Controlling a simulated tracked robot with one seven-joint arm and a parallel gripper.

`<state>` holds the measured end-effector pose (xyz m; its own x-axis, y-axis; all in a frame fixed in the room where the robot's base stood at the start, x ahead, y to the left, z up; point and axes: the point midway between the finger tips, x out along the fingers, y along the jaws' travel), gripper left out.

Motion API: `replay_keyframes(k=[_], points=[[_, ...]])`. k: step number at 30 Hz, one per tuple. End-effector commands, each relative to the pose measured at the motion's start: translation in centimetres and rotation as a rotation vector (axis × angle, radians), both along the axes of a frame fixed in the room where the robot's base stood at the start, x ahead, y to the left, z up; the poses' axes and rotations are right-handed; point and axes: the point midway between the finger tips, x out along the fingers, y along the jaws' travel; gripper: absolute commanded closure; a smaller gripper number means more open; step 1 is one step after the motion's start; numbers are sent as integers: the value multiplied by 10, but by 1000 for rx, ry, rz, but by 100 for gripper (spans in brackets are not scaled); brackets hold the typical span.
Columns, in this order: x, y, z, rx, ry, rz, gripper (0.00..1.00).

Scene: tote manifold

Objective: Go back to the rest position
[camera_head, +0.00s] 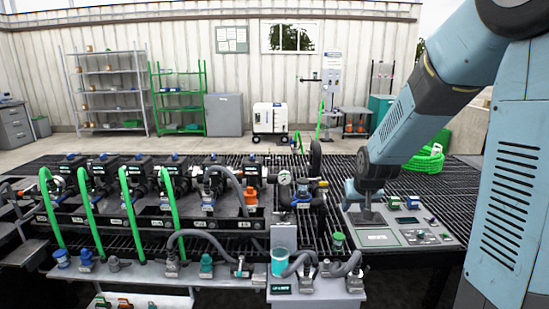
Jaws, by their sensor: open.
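My arm comes in from the right and bends down at its wrist over the grey control panel (381,240). My gripper (367,214) points down close above the panel's left part. It is small and dark here, and nothing shows held in it. I cannot tell whether its tips touch the panel. The panel carries small blue-topped and green parts and dark displays to the right of my gripper.
A row of dark pumps with green hoses (128,212) stands at left. A pressure gauge (284,178) and dark pipework stand just left of my gripper. A front shelf (315,291) holds a teal cup (279,262) and hose couplings.

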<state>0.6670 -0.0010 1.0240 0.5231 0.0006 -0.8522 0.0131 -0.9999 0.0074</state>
Motion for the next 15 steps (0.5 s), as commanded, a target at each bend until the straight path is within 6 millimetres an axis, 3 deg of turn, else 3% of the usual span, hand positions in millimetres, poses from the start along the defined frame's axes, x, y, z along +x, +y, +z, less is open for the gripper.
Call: replay_keyframes(k=[3,15], points=[[-24,0,30,0,-1,-1,53],[-117,1,101,1,21,-5,53]])
